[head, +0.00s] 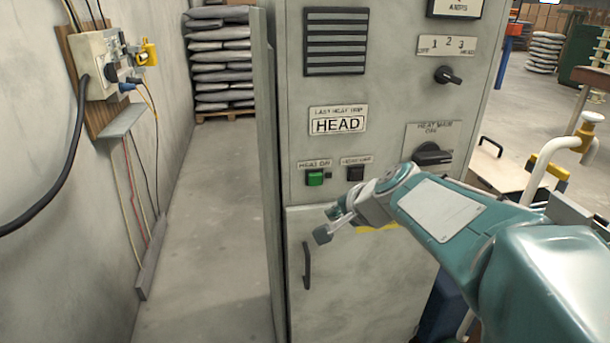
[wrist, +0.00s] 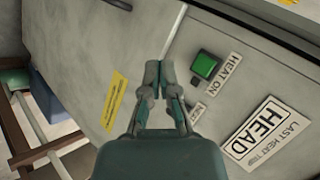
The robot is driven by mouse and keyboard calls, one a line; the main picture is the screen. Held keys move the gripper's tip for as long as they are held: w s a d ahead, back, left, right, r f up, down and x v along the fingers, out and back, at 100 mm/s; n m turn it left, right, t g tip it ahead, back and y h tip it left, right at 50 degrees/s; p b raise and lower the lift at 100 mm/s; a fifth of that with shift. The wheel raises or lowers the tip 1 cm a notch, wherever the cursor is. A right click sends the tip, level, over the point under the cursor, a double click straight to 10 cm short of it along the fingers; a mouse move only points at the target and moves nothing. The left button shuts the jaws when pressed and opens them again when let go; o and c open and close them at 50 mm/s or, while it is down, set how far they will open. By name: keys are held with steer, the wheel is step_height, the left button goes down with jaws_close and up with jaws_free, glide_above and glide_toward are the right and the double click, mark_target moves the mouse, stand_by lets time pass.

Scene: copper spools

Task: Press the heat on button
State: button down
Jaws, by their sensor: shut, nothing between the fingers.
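The green heat on button (head: 315,178) sits on the grey cabinet's front, under a small label reading HEAT ON. It also shows in the wrist view (wrist: 204,65), just right of my fingertips, with its label (wrist: 228,73) beside it. A black button (head: 355,173) is to its right in the head view, under its own label. My gripper (head: 327,226) is in front of the cabinet, below the green button in the head view. In the wrist view its fingertips (wrist: 159,72) are together with nothing between them, and they appear apart from the button.
The grey cabinet (head: 380,90) also carries a HEAD sign (head: 338,121), a vent (head: 335,42) and rotary knobs (head: 433,154). A door handle (head: 307,265) is below. A wall box with cables (head: 103,66) is at left. The floor between wall and cabinet is clear.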

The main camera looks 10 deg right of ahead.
mark_target(320, 184)
steer(key=shift+w+a, duration=0.1)
steer(key=shift+a, duration=0.05)
steer(key=shift+w+a, duration=0.1)
steer(key=shift+w, duration=4.3)
steer(key=shift+w+r, duration=0.1)
steer(key=shift+w, duration=0.25)
steer(key=shift+w, duration=0.45)
steer(key=shift+s, duration=0.9)
